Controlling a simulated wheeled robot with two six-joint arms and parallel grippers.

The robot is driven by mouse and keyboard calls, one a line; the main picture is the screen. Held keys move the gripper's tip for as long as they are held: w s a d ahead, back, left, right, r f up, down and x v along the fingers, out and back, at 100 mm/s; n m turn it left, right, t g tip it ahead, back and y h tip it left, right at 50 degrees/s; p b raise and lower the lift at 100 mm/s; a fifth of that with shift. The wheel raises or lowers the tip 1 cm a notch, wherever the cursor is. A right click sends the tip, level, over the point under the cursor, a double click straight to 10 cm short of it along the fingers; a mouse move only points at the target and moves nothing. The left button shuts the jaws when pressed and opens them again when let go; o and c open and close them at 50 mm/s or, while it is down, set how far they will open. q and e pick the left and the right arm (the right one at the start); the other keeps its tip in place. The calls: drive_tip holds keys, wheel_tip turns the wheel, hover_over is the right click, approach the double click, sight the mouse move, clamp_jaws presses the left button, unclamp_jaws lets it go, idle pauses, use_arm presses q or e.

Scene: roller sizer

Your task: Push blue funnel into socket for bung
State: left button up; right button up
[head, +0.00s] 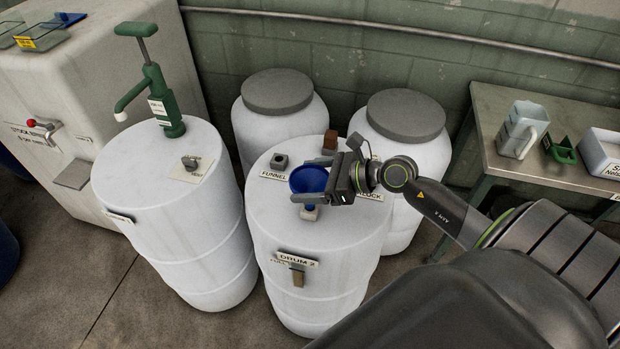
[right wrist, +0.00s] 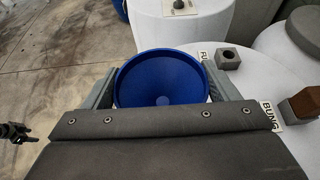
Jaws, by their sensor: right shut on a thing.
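The blue funnel (head: 309,179) is over the top of the drum labelled DRUM 2 (head: 300,262). My right gripper (head: 305,182) is shut on the funnel, with a finger on either side of it. The funnel also fills the middle of the right wrist view (right wrist: 160,80), its mouth facing the camera. A small pale piece (head: 310,213) shows just below the funnel on the drum top. I cannot tell whether the funnel touches the socket.
A dark square socket (head: 280,161) by the FUNNEL label and a brown block (head: 330,140) stand on the drum top. A drum with a green pump (head: 160,100) is at left. Two grey-lidded drums (head: 278,92) stand behind. A table (head: 490,125) is at right.

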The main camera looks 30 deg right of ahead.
drive_tip(key=shift+f+b, duration=1)
drive_tip(key=shift+f, duration=0.2)
drive_tip(key=o, duration=0.9)
drive_tip(key=shift+r, duration=0.1)
drive_tip(key=shift+s+d+r, duration=0.15)
drive_tip(key=shift+s+d, duration=0.25)
drive_tip(key=shift+s, duration=0.05)
drive_tip(key=p+v, duration=0.8)
drive_tip(key=v, duration=0.8)
drive_tip(key=shift+s, duration=0.1)
